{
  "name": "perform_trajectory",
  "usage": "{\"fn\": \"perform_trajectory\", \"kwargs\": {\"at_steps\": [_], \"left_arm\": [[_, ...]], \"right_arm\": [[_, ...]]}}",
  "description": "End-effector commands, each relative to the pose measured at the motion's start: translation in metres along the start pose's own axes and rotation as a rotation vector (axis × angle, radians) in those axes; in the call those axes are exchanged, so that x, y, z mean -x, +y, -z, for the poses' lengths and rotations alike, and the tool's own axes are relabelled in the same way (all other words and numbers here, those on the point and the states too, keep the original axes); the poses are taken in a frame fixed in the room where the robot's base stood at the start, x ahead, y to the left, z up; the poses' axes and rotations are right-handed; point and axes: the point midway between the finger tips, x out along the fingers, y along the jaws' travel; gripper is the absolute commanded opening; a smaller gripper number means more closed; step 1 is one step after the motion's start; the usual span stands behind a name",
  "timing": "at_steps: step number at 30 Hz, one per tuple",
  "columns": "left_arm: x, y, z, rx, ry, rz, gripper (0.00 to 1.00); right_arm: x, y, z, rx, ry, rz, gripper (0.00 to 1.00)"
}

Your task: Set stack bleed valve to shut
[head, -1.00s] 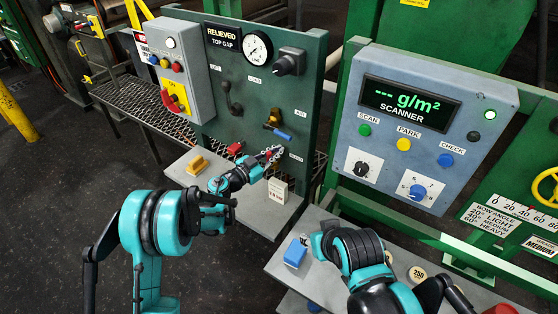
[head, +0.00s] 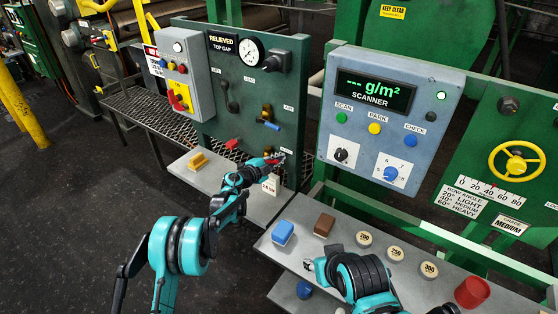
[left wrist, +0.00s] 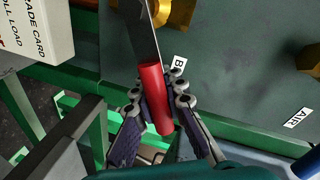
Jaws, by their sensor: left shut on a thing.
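The bleed valve shows in the left wrist view as a brass body (left wrist: 178,12) with a flat steel lever ending in a red grip (left wrist: 154,98). A partly hidden label starting with B (left wrist: 179,63) is on the panel beside it. My left gripper (left wrist: 158,98) is shut on the red grip, with a finger on each side. In the head view my left gripper (head: 272,164) is at the lower right of the green panel (head: 222,95) and hides most of the valve. My right gripper (head: 318,268) is over the grey shelf at lower right; its jaws are unclear.
A white card block (head: 270,186) stands just below my left gripper. A blue-handled valve (head: 268,124) is above it and another red handle (head: 233,143) is to the left. A yellow block (head: 198,161), blue block (head: 283,232) and brown block (head: 324,225) lie on shelves.

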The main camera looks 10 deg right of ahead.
Motion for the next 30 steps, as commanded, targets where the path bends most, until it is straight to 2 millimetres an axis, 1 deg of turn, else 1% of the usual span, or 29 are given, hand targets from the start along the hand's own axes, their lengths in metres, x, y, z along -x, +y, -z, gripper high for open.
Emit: {"fn": "perform_trajectory", "kwargs": {"at_steps": [6,15,21,30], "left_arm": [[-0.006,0.013,-0.004,-0.187,-0.035,-0.001,0.0],[-0.008,0.026,-0.01,-0.378,-0.073,-0.002,0.0],[-0.009,0.029,-0.012,-0.446,-0.087,-0.002,0.0],[-0.009,0.031,-0.013,-0.478,-0.094,-0.002,0.0]], "right_arm": [[-0.006,0.0,-0.004,0.0,0.0,0.0,0.4],[-0.012,0.0,-0.008,0.0,0.0,0.0,0.4],[-0.013,0.0,-0.009,0.0,0.0,0.0,0.4],[-0.014,0.0,-0.01,0.0,0.0,0.0,0.4]]}}
